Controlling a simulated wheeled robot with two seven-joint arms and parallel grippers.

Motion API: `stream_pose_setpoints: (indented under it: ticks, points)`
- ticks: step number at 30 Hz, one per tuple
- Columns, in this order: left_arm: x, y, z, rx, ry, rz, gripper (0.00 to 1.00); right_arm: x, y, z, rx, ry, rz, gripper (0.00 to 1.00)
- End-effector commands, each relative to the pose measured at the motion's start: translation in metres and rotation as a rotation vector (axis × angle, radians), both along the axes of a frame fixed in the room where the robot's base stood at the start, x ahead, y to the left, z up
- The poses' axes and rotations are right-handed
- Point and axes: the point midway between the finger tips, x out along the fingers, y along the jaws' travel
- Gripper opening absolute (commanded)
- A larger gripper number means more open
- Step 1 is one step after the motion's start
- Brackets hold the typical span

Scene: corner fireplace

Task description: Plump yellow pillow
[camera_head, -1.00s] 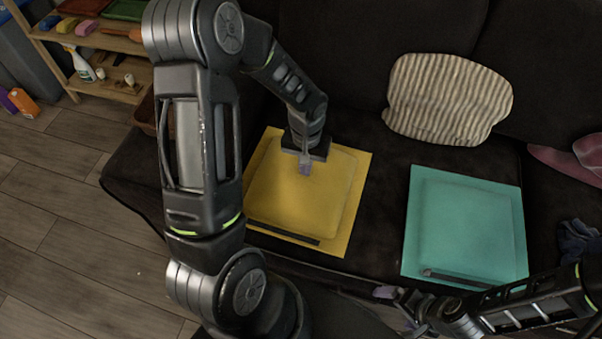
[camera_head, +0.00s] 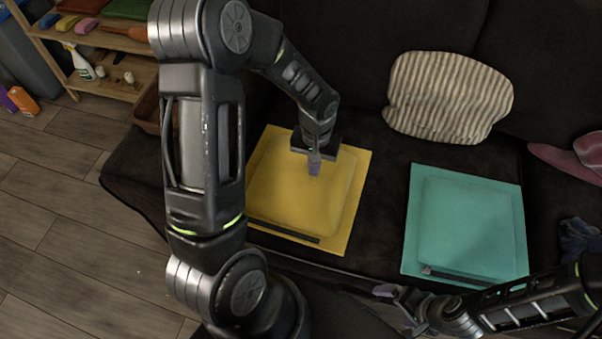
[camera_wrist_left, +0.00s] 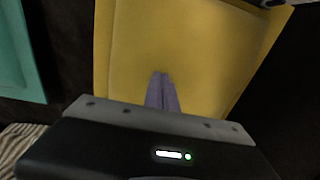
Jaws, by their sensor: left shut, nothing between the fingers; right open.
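The yellow pillow (camera_head: 290,200) lies flat on the dark couch, with a dark strip along its near edge. My left gripper (camera_head: 314,168) points down over its upper right part. Its fingers are shut with nothing between them; I cannot tell whether the tips touch the fabric. In the left wrist view the shut purple fingertips (camera_wrist_left: 161,78) show against the yellow pillow (camera_wrist_left: 200,50). My right gripper (camera_head: 397,298) is open and empty at the couch's front edge, left of the teal pillow's near edge.
A teal pillow (camera_head: 465,225) lies to the right on the couch (camera_head: 385,180). A striped cushion (camera_head: 448,98) leans on the backrest. Pink cloth (camera_head: 560,160) and dark blue cloth (camera_head: 578,240) lie far right. A wooden shelf (camera_head: 120,85) with bottles stands at left. Open floor lies at lower left.

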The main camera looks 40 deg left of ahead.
Motion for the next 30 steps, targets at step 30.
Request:
stream_pose_setpoints:
  ticks: [30]
  points:
    - [0.0, 0.0, 0.012, 0.0, 0.001, 0.0, 0.0, 0.0, 0.0, 0.008, 0.0, 0.0, 0.0, 0.99]
